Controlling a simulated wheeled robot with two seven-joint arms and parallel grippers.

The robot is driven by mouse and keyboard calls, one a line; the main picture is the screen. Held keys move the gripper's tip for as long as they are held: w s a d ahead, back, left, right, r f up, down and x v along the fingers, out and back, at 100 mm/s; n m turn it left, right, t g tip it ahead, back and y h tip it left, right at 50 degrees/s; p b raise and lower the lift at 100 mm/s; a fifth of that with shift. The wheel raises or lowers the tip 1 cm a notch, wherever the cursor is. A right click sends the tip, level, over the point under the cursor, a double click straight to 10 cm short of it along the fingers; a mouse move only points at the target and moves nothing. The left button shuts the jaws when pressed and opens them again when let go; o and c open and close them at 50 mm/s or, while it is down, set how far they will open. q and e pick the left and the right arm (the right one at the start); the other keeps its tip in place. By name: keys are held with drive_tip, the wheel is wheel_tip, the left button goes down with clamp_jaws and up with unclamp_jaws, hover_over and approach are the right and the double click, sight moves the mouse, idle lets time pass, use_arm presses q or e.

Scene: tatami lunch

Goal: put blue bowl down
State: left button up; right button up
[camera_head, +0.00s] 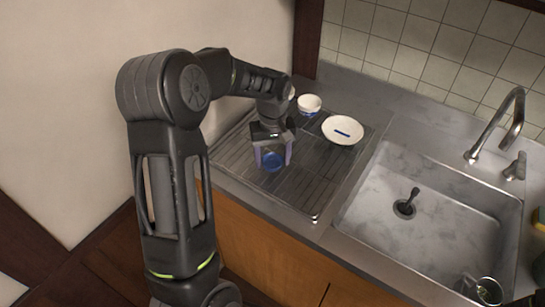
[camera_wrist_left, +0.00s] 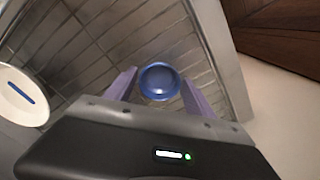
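The small blue bowl (camera_head: 271,161) is at the left part of the ribbed metal drainboard (camera_head: 310,195), under my left gripper. In the left wrist view the blue bowl (camera_wrist_left: 159,81) shows its round opening, empty, between the fingertips. My left gripper (camera_head: 273,155) points down with its two pale purple fingers on either side of the bowl. In the left wrist view the fingers (camera_wrist_left: 159,82) stand apart, with a gap showing beside the bowl. The bowl appears to rest on the drainboard.
A white plate (camera_head: 343,125) with a blue mark and a white-and-blue bowl (camera_head: 309,104) stand behind the gripper. The sink (camera_head: 385,205) with its faucet (camera_head: 500,125) is to the right, with a glass (camera_head: 489,291) at its lower right. The front drainboard is clear.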

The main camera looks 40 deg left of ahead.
sight(272, 165)
use_arm(q)
drive_tip(key=shift+o, duration=1)
drive_tip(key=shift+r, duration=0.15)
wheel_tip(272, 165, up, 12)
drive_tip(key=b, duration=0.1)
